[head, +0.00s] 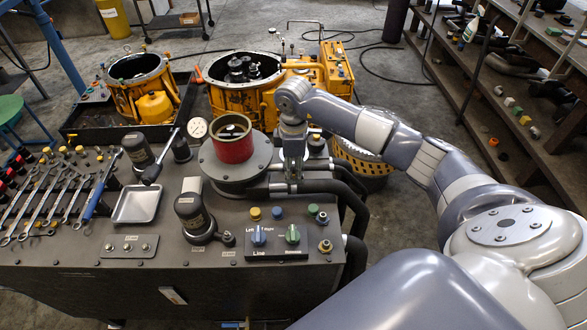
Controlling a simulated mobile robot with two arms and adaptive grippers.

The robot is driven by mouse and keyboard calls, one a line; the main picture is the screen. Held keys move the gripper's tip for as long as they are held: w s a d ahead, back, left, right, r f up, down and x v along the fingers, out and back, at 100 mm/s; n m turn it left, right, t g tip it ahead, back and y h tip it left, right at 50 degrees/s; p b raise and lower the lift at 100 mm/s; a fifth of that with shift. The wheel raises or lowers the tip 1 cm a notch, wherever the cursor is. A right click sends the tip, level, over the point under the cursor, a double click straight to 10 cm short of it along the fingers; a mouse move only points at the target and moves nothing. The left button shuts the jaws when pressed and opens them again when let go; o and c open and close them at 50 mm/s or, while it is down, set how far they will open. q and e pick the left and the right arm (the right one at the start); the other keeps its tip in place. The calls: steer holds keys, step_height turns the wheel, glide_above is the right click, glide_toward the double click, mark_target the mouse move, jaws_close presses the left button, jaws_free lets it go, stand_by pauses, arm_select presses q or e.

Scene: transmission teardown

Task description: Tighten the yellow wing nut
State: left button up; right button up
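A small yellow knob-like piece (255,213) stands on the dark bench top, left of a blue one (277,212). It may be the yellow wing nut, but it is too small to make out wings. My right gripper (293,174) points down beside the red-rimmed round housing (232,142), behind and to the right of the yellow piece and apart from it. Its fingers are small and partly blend with the fittings behind, so I cannot tell whether they are open or hold anything. My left gripper is not in view.
A switch panel (274,253) with blue and green knobs is at the bench front. Dark hoses (345,190) run at the bench's right end. A metal tray (137,204) and several wrenches (60,200) lie left. Orange transmission housings (235,98) stand behind.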

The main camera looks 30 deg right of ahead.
step_height(320, 180, up, 12)
stand_by(0.4)
steer(key=shift+f, duration=0.15)
